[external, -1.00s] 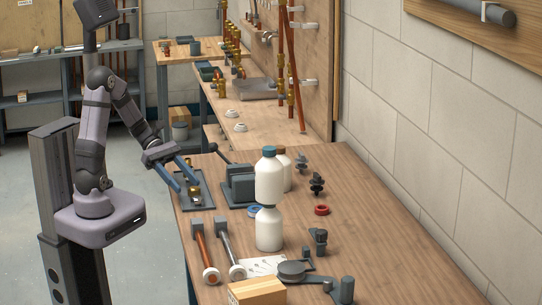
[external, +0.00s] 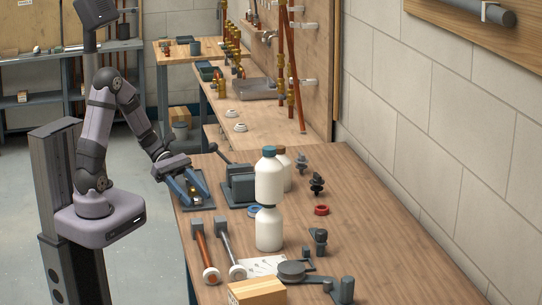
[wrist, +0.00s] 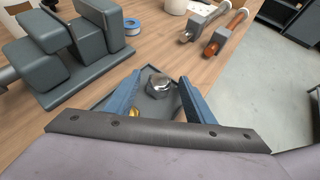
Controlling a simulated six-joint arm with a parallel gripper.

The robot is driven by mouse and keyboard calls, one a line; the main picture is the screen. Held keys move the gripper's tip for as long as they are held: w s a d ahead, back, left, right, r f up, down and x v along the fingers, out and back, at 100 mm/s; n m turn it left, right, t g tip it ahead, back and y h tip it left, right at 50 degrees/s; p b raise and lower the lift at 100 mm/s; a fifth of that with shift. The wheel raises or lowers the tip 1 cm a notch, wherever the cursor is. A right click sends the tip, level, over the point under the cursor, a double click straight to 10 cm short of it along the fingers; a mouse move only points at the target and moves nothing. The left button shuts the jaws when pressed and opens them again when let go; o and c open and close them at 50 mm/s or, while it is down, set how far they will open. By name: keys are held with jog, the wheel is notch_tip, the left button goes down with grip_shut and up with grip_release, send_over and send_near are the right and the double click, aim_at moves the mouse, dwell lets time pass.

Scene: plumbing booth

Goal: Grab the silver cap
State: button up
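The silver cap (wrist: 160,85) is a shiny hex-shaped metal piece on a dark grey tray (wrist: 103,97) in the wrist view. My gripper (wrist: 162,83) is open, with one blue finger on each side of the cap and visible gaps between. In the external view my gripper (external: 189,191) is low over the tray at the table's left edge, and the cap is hard to make out between the fingers. A brass piece (wrist: 134,112) lies beside the left finger, partly hidden by it.
A grey vise (wrist: 70,50) stands close to the left of the tray in the wrist view. Bare wood lies at the table's right (external: 375,215).

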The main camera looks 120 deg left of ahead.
jog(key=c, duration=1)
jog(key=shift+r, duration=0.1)
notch_tip(320, 180, up, 10)
jog(key=shift+f+p, duration=0.1)
jog(key=shift+p, duration=0.65)
